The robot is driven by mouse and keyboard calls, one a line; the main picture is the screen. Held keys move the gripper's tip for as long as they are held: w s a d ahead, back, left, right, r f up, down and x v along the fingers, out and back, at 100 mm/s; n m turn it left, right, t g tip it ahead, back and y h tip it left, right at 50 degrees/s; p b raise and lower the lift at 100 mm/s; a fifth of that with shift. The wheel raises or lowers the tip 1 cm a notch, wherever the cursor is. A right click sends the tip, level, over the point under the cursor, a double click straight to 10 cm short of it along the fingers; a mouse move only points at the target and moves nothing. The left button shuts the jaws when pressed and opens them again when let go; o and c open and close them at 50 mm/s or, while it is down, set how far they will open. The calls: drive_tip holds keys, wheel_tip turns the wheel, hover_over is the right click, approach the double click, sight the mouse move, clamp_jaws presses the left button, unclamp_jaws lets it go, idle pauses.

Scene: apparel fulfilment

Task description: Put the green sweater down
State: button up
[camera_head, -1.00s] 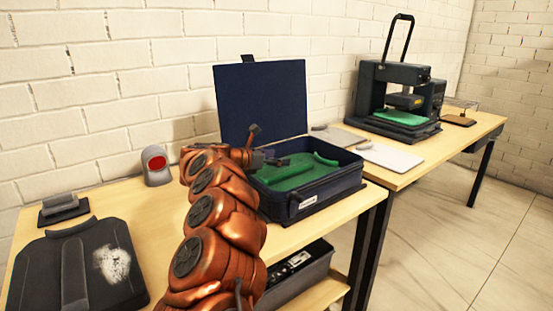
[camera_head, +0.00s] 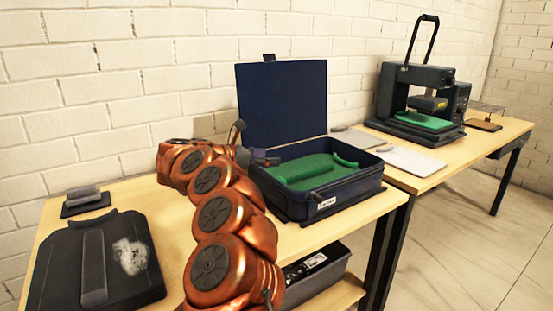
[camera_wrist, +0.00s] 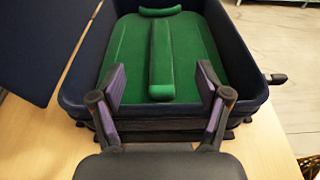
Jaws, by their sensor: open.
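The green sweater (camera_head: 307,170) lies folded flat inside the open dark blue case (camera_head: 335,199). In the wrist view the sweater (camera_wrist: 190,62) fills the floor of the case (camera_wrist: 251,88), with a raised green strip down its middle and the collar at the far end. My gripper (camera_wrist: 161,82) is open and empty at the near edge of the case, its two fingers wide apart in front of the sweater. In the head view my gripper (camera_head: 262,161) is at the left side of the case, partly hidden by my arm.
The case's lid (camera_head: 283,103) stands up at the back. A black garment (camera_head: 94,265) with a white patch lies at left, near a dark block (camera_head: 86,200). At right stand a heat press (camera_head: 420,95) with a green piece and a pale board (camera_head: 411,160). A bin (camera_head: 317,272) sits below.

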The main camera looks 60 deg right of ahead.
drive_tip(key=shift+w+a+r, duration=0.1)
drive_tip(key=shift+w+a, duration=0.05)
drive_tip(key=shift+a, duration=0.15)
